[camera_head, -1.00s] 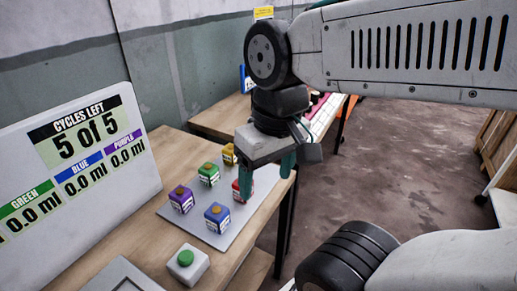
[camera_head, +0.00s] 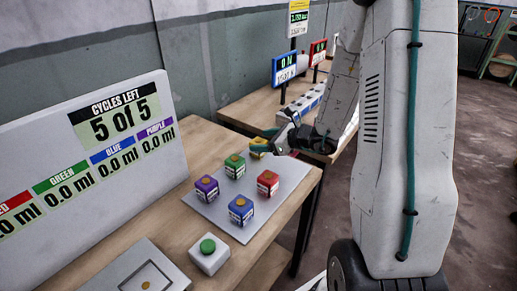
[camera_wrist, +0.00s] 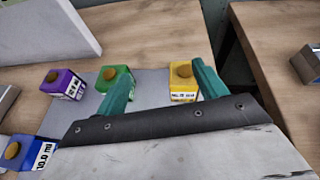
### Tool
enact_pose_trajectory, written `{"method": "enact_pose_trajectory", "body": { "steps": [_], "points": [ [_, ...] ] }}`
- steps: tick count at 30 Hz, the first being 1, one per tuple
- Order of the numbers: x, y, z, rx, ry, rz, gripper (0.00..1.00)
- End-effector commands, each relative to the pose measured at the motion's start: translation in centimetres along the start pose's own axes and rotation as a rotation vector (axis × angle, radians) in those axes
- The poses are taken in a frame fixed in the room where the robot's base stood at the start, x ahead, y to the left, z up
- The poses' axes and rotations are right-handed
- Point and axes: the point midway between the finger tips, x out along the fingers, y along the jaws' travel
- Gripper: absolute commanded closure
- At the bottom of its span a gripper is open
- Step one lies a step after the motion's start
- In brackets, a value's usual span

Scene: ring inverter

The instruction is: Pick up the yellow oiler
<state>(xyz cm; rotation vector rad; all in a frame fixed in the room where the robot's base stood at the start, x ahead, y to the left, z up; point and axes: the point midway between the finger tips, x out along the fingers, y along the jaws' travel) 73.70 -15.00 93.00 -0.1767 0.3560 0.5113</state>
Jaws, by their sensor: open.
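The yellow oiler (camera_head: 257,154) is a small yellow cube with a round orange-brown cap on the grey mat (camera_head: 213,212), at its far end. It also shows in the wrist view (camera_wrist: 182,88). My gripper (camera_head: 264,141) is open, with teal fingers, and reaches from the right at the oiler, partly hiding it in the head view. In the wrist view my gripper (camera_wrist: 158,68) has the yellow oiler between its fingers in the picture, closer to the right finger. I cannot tell whether a finger touches it.
Green (camera_head: 235,166), purple (camera_head: 206,188), red (camera_head: 268,183) and blue (camera_head: 240,210) oilers share the mat. A green button box (camera_head: 209,255) stands in front. A white display board (camera_head: 95,165) stands left. A second table with signs (camera_head: 285,67) lies beyond.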

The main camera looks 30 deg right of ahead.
Motion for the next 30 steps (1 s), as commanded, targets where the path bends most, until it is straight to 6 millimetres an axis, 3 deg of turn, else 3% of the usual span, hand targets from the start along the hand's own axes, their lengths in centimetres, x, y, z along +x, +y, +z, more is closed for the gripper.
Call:
{"method": "enact_pose_trajectory", "body": {
  "steps": [1, 6, 17, 24, 30],
  "points": [
    [0.0, -1.1, -1.4, 0.052, 0.007, -0.039, 0.29],
    [0.3, -2.7, -3.1, 0.126, 0.013, -0.102, 0.29],
    [3.8, -3.0, -3.2, 0.127, 0.013, -0.102, 0.29],
    [7.3, -3.4, -3.4, 0.127, 0.014, -0.102, 0.29],
    [7.7, -3.5, -3.3, 0.126, 0.013, -0.104, 0.29]
  ]
}}
